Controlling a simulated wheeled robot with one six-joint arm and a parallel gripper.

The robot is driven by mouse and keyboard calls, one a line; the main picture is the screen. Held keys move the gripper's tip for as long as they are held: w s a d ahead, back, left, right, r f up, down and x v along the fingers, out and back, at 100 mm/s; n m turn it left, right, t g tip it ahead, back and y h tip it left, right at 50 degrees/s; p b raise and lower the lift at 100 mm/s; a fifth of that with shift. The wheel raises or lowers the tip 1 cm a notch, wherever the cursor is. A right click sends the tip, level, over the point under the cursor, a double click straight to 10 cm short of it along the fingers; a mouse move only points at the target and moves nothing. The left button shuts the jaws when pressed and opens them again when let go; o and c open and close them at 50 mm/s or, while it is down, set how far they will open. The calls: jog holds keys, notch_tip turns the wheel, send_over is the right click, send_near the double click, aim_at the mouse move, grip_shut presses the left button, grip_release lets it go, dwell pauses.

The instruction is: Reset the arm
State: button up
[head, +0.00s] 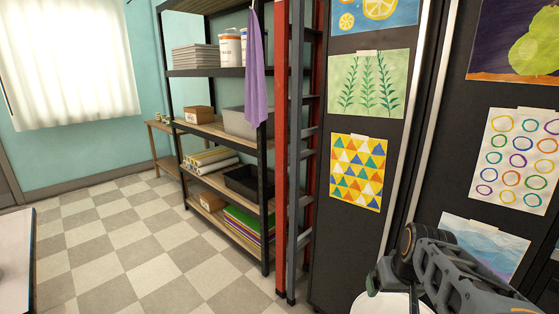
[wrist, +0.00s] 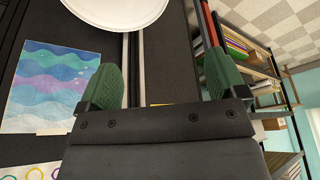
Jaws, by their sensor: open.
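My arm (head: 455,275) reaches in from the lower right of the head view, in front of the dark panels with pictures. My gripper (wrist: 162,80) shows in the wrist view with its two green-padded fingers wide apart. Nothing is held between them. In the head view the fingers cannot be made out clearly. A white round surface (wrist: 115,8) lies beyond the fingers at the top of the wrist view. A white rounded edge also shows below the arm in the head view (head: 392,304); I cannot tell what it is.
A dark panel (head: 339,230) with taped pictures stands close to the arm. A red and grey ladder (head: 281,150) leans beside a loaded shelf unit (head: 218,133). A purple cloth (head: 256,70) hangs there. A table edge (head: 15,260) shows at left. The checkered floor (head: 130,245) between is clear.

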jog(key=s+a+r+p, duration=0.4)
jog(key=r+p, duration=0.2)
jog(key=p, duration=0.1)
jog(key=s+a+r+n+p, duration=0.1)
jog(key=s+a+r+p, duration=0.3)
jog(key=r+p, duration=0.3)
jog(key=shift+a+r, duration=0.25)
jog(key=shift+a, duration=0.2)
jog(key=shift+s, duration=0.1)
dwell(0.7)
